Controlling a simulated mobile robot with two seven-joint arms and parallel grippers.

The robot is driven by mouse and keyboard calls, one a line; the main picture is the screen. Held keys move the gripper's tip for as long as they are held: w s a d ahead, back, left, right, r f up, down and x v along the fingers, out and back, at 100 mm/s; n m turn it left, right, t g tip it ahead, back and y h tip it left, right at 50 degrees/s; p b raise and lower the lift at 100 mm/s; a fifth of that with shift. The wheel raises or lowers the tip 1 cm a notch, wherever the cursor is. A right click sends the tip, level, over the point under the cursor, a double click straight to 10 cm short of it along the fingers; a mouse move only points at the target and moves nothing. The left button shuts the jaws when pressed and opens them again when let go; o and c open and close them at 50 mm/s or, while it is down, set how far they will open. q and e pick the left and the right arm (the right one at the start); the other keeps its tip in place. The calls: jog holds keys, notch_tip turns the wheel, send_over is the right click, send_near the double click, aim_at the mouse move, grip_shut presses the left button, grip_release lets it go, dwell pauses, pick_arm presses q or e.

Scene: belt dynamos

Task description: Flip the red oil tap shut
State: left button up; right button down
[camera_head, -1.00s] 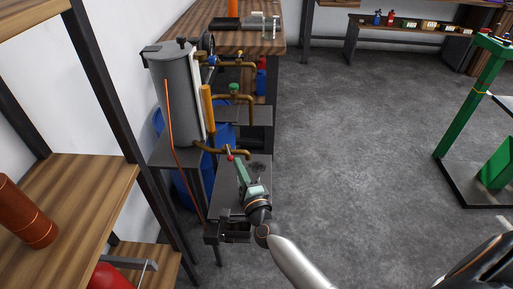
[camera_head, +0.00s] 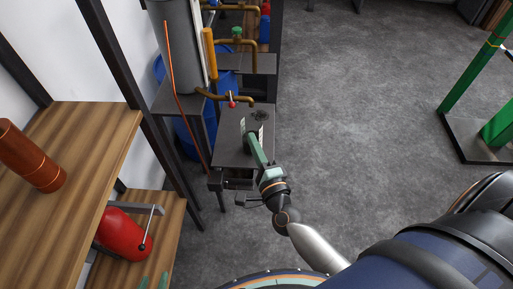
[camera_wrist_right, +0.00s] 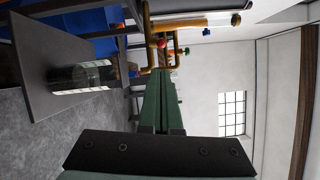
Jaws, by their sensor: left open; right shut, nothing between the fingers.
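The red oil tap (camera_head: 232,102) sits on a brown pipe (camera_head: 214,97) that runs out from the grey tank (camera_head: 180,45). In the right wrist view the red tap (camera_wrist_right: 161,44) shows just beyond my fingertips. My right gripper (camera_head: 249,131) is shut and empty, a little in front of the tap and apart from it in the head view. Its closed green fingers (camera_wrist_right: 160,72) point towards the pipes in the wrist view. Only the green fingertips of my left gripper (camera_head: 153,283) show at the bottom edge of the head view, apart from each other.
A clear glass vessel (camera_wrist_right: 84,78) stands on the dark metal stand (camera_head: 228,150) under the pipe. A green-handled tap (camera_head: 237,31) is farther back.

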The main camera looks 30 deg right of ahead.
jog(key=shift+s+a, duration=0.15)
jog(key=shift+s, duration=0.9)
